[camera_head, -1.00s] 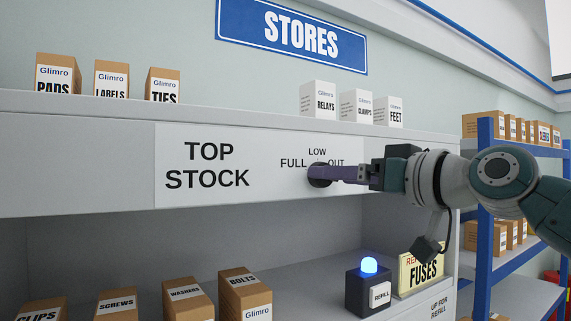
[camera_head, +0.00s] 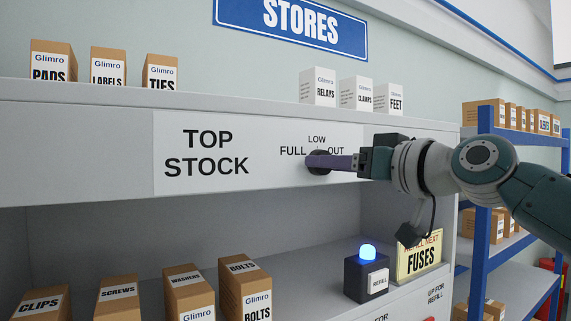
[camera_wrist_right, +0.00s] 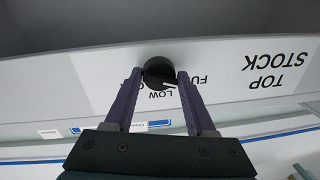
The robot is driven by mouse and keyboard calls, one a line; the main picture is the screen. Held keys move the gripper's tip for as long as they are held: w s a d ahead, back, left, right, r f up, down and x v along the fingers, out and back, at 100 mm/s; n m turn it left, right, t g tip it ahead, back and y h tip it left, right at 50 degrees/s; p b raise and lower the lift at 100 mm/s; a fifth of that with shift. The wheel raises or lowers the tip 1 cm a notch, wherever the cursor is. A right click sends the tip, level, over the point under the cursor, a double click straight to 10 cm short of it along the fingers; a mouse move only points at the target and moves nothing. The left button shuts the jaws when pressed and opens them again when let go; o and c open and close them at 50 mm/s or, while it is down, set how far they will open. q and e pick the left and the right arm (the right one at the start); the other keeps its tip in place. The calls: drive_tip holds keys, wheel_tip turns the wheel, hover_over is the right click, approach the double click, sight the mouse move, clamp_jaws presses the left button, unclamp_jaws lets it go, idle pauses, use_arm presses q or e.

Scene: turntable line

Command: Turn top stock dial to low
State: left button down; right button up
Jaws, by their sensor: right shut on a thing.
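The top stock dial (camera_head: 319,170) is a round black knob on the white panel, right of the words TOP STOCK, with FULL at its left, LOW above and OUT at its right. My right gripper (camera_head: 313,161) has its purple fingers across the dial and hides much of it. In the right wrist view, which is upside down to the panel, the fingers stand on either side of the dial (camera_wrist_right: 157,71), shut on it. A pale pointer mark on the dial seems to lie between LOW and FULL. My left gripper is not in view.
White cartons (camera_head: 357,93) and brown cartons (camera_head: 107,66) stand on the ledge above. Below, more brown boxes (camera_head: 189,294), a blue-lamp REFILL box (camera_head: 366,278) and a FUSES sign (camera_head: 420,259) stand on the shelf. Blue racking (camera_head: 484,200) is at the right.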

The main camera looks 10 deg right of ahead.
drive_tip(key=shift+d, duration=0.1)
clamp_jaws()
drive_tip(key=shift+f+m, duration=0.1)
drive_tip(key=shift+m, duration=0.2)
drive_tip(key=m, duration=0.7)
drive_tip(key=m+t+p, duration=0.1)
drive_tip(key=m, duration=0.5)
drive_tip(key=shift+f+m+h, duration=0.1)
drive_tip(key=shift+m+h, duration=0.3)
